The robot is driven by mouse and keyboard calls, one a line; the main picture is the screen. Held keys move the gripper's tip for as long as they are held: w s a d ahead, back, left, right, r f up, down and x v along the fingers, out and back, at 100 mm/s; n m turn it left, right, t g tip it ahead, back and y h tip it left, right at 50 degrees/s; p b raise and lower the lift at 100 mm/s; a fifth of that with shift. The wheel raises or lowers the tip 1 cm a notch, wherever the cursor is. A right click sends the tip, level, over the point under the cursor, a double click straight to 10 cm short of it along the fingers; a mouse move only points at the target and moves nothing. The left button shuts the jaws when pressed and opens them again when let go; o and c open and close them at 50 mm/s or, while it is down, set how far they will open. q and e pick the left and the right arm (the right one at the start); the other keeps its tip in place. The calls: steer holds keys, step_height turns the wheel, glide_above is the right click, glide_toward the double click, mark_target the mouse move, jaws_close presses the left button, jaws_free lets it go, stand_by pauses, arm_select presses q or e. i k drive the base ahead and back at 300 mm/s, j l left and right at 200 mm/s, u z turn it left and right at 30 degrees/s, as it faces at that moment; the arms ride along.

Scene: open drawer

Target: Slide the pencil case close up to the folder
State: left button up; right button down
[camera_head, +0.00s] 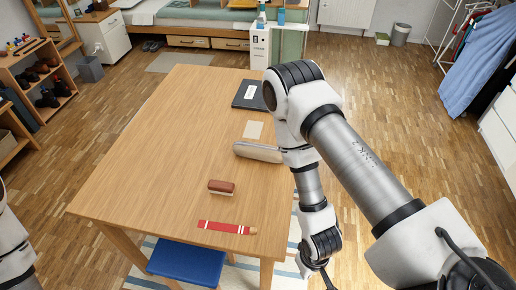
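A long beige-grey pencil case (256,151) lies on the wooden table near its right edge, its right end close to or behind my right arm. A dark folder (247,95) with a small white label lies farther back at the right edge, partly hidden by that arm. A gap with a beige paper note (253,130) separates the two. My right gripper (326,280) hangs beyond the table's front right side, cut off by the lower frame edge; its fingers are not clear. My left gripper is out of view; only a bit of that arm shows at the left edge.
A brown and white block (221,187) and a red pencil-shaped item (227,228) lie on the front part of the table (150,150). The table's left and middle are clear. A blue stool (187,262) stands under the front edge.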

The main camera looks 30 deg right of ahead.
mark_target(264, 153)
steer(key=l+u, duration=0.25)
steer(key=l, duration=0.25)
steer(key=k+l+u, duration=0.1)
steer(key=l+u, duration=0.15)
steer(key=l, duration=0.2)
steer(key=k+l+u, duration=0.25)
steer(key=l, duration=0.2)
steer(key=i+l+u, duration=0.2)
steer(key=l, duration=0.15)
steer(key=i+l+u, duration=0.2)
steer(key=l, duration=0.2)
steer(key=k, duration=0.05)
